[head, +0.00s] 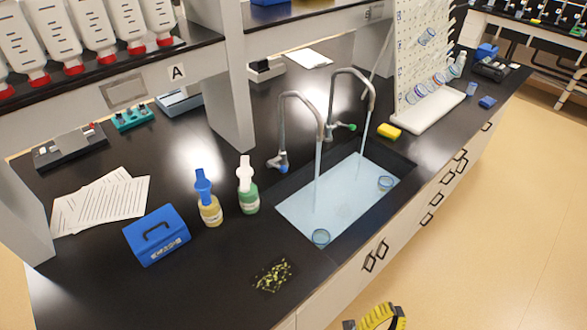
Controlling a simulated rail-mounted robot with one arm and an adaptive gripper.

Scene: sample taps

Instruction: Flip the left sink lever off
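Two metal gooseneck taps stand behind the sink (300,214). The left tap (284,115) has a blue lever (280,163) low on its near side. A stream of water (318,175) falls from its spout into the sink. The right tap (333,95) has a green lever (349,126) pointing right, and a thin stream (365,130) falls from its spout too. Light blue water covers the sink floor. My gripper's fingers do not show; only a yellow and black part, apparently mine, shows at the bottom edge, well away from the levers.
A green bottle (248,200), a yellow bottle (209,210) and a blue box (157,236) stand left of the sink. A yellow sponge (389,131) and a white drying rack (425,105) are to its right. Glass containers sit in the sink. Yellow-green debris (273,275) lies near the front edge.

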